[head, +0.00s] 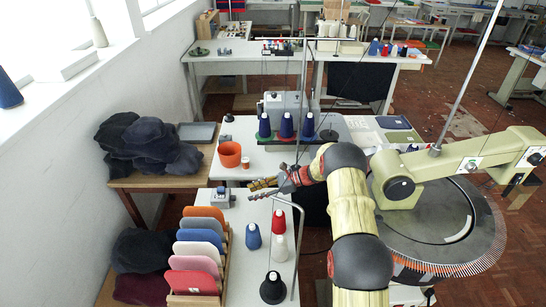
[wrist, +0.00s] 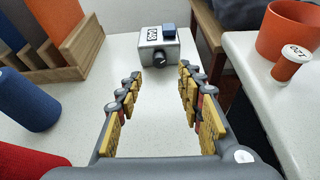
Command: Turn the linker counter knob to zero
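A small grey counter box (wrist: 147,52) stands on the white table, straight ahead in the wrist view. The digits are too small to read surely. The box (head: 222,200) also shows in the head view, left of my gripper (head: 262,188). My gripper (wrist: 160,80) is open and empty, with its yellow-padded fingers spread and pointing at the box. The knob lies beyond the fingertips, between them in the picture, apparently untouched.
A wooden rack (head: 228,270) of coloured panels and several thread cones, one blue (head: 252,237), stand on the near table. An orange pot (head: 230,154) and a small orange tub (wrist: 292,63) stand on the neighbouring table. The round linking machine (head: 440,225) is at right.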

